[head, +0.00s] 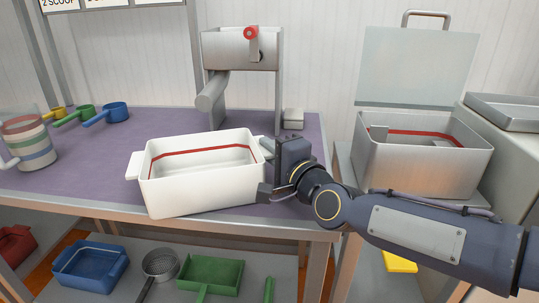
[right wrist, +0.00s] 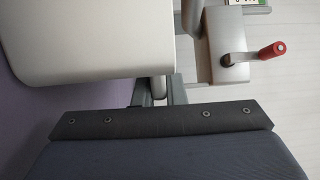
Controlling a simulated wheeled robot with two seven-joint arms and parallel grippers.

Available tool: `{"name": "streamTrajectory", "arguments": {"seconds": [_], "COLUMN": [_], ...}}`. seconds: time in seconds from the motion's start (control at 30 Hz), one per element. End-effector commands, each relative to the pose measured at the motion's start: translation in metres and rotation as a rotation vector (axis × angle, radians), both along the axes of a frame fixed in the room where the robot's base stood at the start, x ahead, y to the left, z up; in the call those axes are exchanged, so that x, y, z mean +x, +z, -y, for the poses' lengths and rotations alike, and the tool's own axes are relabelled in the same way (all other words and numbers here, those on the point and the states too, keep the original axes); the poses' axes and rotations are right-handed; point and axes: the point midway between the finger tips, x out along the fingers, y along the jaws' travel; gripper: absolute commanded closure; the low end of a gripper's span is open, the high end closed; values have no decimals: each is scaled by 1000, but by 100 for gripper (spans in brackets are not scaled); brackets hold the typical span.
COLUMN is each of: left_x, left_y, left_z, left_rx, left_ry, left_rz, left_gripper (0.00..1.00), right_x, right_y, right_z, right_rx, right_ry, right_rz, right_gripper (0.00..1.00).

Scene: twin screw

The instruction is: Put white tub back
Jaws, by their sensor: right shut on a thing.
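The white tub (head: 196,188) is at the front edge of the purple table, tilted slightly in the head view. It has a red line around its inside and looks empty. My right gripper (head: 268,168) is at the tub's right end, shut on the tub there. In the right wrist view the tub's pale side (right wrist: 90,45) fills the upper left, close to the gripper fingers (right wrist: 152,90). Whether the tub's base touches the table is hard to tell. My left gripper is in neither view.
A grey machine (head: 240,55) with a red-knobbed crank stands behind the tub. A metal bin (head: 420,170) with a raised lid is at right. Colored scoops (head: 115,112) and a striped container (head: 28,145) are at left. A lower shelf holds a blue tub (head: 90,268) and green scoop (head: 212,274).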

Motion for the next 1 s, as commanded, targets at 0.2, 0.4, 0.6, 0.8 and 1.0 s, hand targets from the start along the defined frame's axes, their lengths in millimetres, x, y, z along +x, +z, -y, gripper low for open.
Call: {"name": "streamTrajectory", "arguments": {"seconds": [0.2, 0.4, 0.6, 0.8, 1.0], "left_x": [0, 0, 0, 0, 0], "left_y": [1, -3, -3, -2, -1], "left_z": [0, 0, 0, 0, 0], "left_rx": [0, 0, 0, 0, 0], "left_ry": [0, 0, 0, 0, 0], "left_rz": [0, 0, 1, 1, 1], "left_gripper": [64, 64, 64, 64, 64], "right_x": [0, 0, 0, 0, -12], "right_y": [2, -1, -2, -1, 2], "right_z": [0, 0, 0, 0, 10], "right_rx": [3, 1, 1, 1, 1], "right_ry": [0, 0, 0, 0, -3], "right_rz": [2, 1, 1, 1, 3], "right_gripper": [100, 83, 68, 68, 68]}}
